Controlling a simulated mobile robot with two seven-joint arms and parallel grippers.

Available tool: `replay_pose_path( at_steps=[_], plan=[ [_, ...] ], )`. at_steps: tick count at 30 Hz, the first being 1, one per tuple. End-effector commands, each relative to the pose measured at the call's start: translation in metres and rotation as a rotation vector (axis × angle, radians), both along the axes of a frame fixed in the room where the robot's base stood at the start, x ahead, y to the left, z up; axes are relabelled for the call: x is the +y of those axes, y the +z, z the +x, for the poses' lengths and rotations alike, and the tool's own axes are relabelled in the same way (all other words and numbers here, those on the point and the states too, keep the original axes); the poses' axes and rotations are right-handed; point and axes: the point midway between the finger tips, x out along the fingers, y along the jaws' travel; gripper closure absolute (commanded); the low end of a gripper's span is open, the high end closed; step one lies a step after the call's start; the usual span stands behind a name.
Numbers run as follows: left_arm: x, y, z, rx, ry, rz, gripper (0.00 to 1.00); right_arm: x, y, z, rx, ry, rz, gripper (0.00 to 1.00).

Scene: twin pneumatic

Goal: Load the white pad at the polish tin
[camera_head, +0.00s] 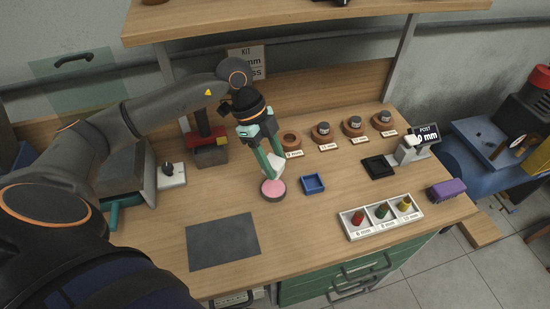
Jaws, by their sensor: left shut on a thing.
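My left gripper (270,161) points down at the middle of the wooden bench. Its green fingers are shut on the white pad (273,170). The pad is at the round polish tin (273,188), which shows a pink top and a dark rim. The pad's lower end is over the pink surface and looks close to it or touching; I cannot tell which. The fingers hide part of the pad. My right gripper does not show.
A small blue tray (312,184) lies just right of the tin. A grey mat (222,241) lies in front. Right are a black tray (378,167), a white rack (381,216) with coloured pieces and a purple brush (447,189). Round wooden holders (290,139) line the back.

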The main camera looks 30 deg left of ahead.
Motion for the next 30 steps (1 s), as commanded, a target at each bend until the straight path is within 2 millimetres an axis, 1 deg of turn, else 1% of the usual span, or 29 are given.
replay_pose_path(
  at_steps=[15,19,30],
  plan=[
    [0.000,-0.052,0.000,0.000,-0.004,0.001,0.95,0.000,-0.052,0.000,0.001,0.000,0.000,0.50],
    [0.000,-0.058,0.000,0.000,-0.004,0.001,0.95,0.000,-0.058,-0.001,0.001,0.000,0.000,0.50],
    [0.000,-0.057,0.000,0.000,-0.004,0.001,0.95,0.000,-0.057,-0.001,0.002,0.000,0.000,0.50]
  ],
)
